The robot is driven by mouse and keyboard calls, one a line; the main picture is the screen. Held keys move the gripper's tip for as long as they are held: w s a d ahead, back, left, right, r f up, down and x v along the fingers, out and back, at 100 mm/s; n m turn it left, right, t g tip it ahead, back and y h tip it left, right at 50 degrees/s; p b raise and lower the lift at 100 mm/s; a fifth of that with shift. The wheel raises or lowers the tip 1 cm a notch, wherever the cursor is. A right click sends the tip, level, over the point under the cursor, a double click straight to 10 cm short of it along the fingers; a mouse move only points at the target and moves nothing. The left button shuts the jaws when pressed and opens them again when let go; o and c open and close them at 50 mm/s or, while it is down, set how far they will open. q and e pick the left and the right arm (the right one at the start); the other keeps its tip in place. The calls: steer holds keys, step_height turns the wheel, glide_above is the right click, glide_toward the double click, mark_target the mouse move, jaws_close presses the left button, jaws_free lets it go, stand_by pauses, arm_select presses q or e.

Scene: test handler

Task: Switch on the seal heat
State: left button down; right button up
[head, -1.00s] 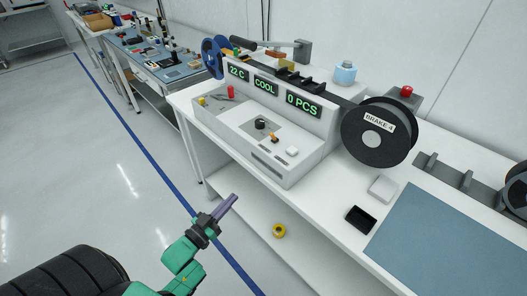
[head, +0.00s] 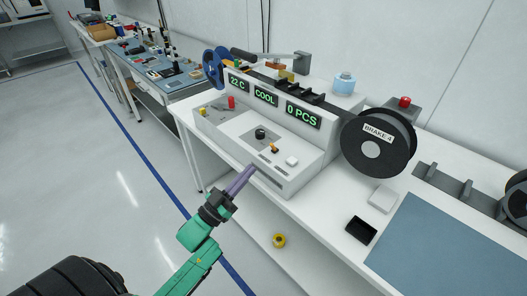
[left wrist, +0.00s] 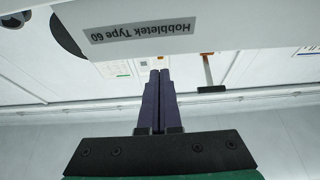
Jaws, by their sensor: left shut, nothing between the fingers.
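The white sealing machine (head: 235,137) stands on the bench, its displays reading "22 C", "COOL" and "0 PCS". Its sloped front panel carries a black knob (head: 260,133), a small orange-topped lever (head: 274,149) and a white button (head: 292,161). I cannot read which control is the seal heat. My left gripper (head: 250,169) is shut and empty, its purple fingers close to the machine's lower front edge, in front of and below the lever. My right gripper is out of view.
A big black reel marked "BRAKE 4" (head: 378,143) sits at the machine's right end. A black tray (head: 361,230), a white block (head: 382,198) and a blue mat (head: 440,245) lie right. A yellow roll (head: 279,240) is on the lower shelf. The floor at left is clear.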

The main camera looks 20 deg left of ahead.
mark_target(271, 147)
arm_select(q)
steer(key=p+x, duration=0.1)
steer(key=x, duration=0.5)
steer(key=shift+w+d+r+p, duration=0.1)
steer(key=shift+w+r+p, duration=0.15)
steer(key=shift+p, duration=0.1)
steer(key=shift+w+d, duration=0.1)
steer(key=shift+w, duration=0.25)
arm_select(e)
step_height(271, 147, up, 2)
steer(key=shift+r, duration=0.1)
